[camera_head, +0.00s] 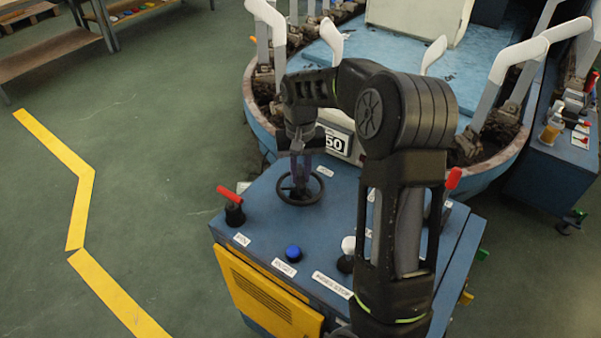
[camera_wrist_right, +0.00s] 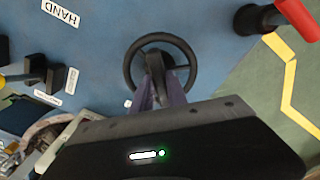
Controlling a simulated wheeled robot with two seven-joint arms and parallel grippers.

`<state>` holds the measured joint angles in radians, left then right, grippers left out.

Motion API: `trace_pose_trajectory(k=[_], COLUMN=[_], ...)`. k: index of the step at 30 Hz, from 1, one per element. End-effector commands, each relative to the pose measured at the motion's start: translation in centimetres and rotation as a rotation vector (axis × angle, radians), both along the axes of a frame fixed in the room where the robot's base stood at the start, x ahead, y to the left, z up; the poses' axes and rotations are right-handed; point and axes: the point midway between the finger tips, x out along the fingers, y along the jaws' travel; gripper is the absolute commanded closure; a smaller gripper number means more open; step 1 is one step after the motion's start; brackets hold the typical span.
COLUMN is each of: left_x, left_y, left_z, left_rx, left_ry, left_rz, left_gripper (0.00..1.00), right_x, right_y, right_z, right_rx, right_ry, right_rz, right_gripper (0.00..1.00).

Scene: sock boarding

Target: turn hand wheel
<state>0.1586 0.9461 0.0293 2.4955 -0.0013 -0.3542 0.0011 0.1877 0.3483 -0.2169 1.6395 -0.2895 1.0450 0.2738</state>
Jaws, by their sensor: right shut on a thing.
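The hand wheel (camera_head: 284,199) is a dark ring lying on top of the blue control cabinet (camera_head: 262,232). It also shows in the right wrist view (camera_wrist_right: 191,57). My right gripper (camera_head: 299,183) reaches down onto the wheel from above. In the right wrist view its purple fingers (camera_wrist_right: 160,85) are at the wheel's near side and shut on it; the exact contact is partly hidden by the fingers. My left gripper is not in view.
A red-handled lever (camera_head: 231,205) stands left of the wheel. A blue button (camera_head: 293,253) and a white knob (camera_head: 348,244) are near the cabinet's front. Behind is a round machine with white sock forms (camera_head: 332,41).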

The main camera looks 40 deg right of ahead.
Motion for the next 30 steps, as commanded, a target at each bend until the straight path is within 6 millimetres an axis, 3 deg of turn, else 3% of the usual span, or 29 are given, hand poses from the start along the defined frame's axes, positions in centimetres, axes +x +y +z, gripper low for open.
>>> trace_pose_trajectory(k=[12, 27, 28, 30], left_x=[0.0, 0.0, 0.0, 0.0], left_y=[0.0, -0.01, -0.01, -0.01], left_z=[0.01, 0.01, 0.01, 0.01], left_rx=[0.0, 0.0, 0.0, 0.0], left_ry=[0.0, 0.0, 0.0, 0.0], left_rz=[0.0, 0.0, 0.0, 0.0], left_gripper=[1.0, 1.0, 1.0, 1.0], right_x=[0.08, 0.08, 0.08, 0.07], right_y=[-0.01, -0.04, -0.04, -0.03], right_z=[0.09, 0.08, 0.08, 0.08], right_rx=[0.0, -0.001, -0.001, -0.001], right_ry=[-0.002, -0.003, -0.003, -0.003], right_rz=[-0.216, -0.238, -0.237, -0.237], right_gripper=[1.0, 1.0, 0.79, 0.74])
